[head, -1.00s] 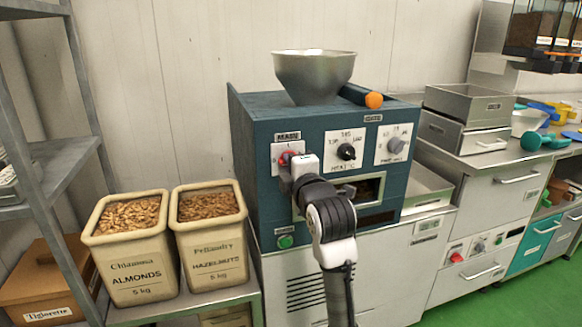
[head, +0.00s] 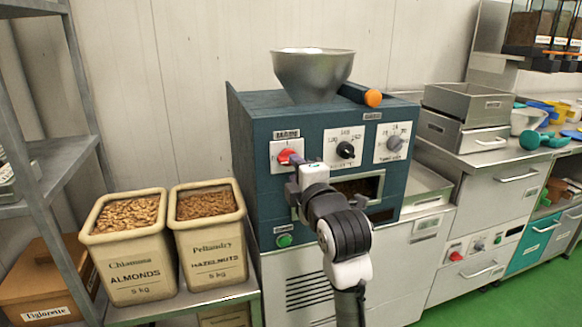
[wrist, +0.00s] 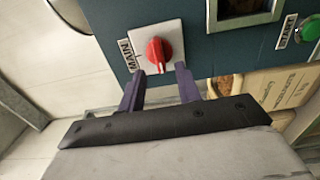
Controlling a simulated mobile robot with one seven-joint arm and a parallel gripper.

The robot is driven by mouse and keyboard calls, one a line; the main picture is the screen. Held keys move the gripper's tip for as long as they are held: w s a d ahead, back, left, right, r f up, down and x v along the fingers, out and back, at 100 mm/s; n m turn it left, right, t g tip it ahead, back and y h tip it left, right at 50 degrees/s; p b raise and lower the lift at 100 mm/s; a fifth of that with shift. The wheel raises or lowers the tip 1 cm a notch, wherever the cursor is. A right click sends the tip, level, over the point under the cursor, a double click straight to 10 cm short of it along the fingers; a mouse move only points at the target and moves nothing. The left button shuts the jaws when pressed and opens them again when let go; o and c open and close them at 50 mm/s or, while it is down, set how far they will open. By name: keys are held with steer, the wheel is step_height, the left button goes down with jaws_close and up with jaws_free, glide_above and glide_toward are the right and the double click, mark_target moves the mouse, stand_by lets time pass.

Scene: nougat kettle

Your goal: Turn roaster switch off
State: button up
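The roaster (head: 250,190) is a dark teal box. Its MAIN switch, a red knob (head: 287,157) on a white plate, sits at the upper left of the front. In the head view its handle looks roughly level. In the wrist view the red knob (wrist: 158,52) stands beside the MAIN label, its near end close to the gap between my fingertips. My gripper (head: 301,166) is just right of and below the knob, partly covering its plate. In the wrist view my gripper (wrist: 160,70) has two purple fingers spread apart with nothing clamped between them. Contact with the knob cannot be told.
Two dials, a black one (head: 345,150) and a grey one (head: 394,143), are right of the switch. A green START button (head: 285,240) is below. A metal hopper (head: 313,75) tops the roaster. Almond (head: 140,262) and hazelnut (head: 212,247) bins stand left.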

steer(key=v, duration=0.9)
steer(key=shift+b, duration=0.3)
